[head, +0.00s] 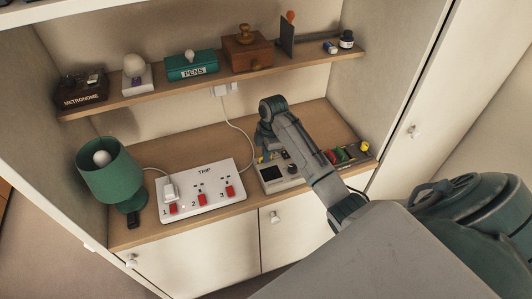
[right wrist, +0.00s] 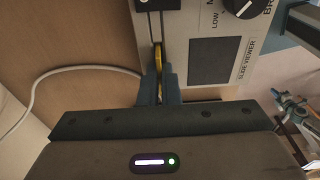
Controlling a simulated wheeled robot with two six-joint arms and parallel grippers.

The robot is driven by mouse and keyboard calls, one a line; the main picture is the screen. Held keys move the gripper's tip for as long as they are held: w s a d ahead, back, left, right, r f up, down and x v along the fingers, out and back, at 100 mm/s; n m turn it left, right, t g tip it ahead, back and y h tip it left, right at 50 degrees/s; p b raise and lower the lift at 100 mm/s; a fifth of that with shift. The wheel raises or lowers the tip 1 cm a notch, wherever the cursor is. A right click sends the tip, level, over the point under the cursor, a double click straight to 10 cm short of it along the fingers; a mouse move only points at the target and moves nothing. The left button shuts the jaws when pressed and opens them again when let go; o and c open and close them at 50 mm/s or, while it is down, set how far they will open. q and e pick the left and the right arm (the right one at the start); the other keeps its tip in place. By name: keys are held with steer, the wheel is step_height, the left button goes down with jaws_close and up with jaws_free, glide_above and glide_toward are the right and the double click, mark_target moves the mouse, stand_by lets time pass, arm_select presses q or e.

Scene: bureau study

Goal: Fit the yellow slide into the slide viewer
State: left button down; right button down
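The slide viewer (head: 283,177) is a pale box with a dark screen and a black knob, on the cabinet's worktop. In the right wrist view the viewer (right wrist: 222,30) shows its screen, dial and "SLIDE VIEWER" lettering. My right gripper (right wrist: 160,88) is shut on the yellow slide (right wrist: 158,58), which shows edge-on between the fingers. The slide lies close by the viewer's left side, in line with a narrow dark slot; I cannot tell whether it has entered. In the head view my right gripper (head: 263,151) is above the viewer's back left corner. My left gripper is out of view.
A rack with coloured slides (head: 345,154) stands right of the viewer. A white power strip (head: 202,191) with red switches and a green lamp (head: 110,172) stand to the left. A shelf (head: 210,87) of objects hangs above.

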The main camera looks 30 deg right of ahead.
steer(key=c, duration=1.3)
jaws_free()
steer(key=shift+r+p, duration=0.6)
steer(key=shift+r, duration=2.9)
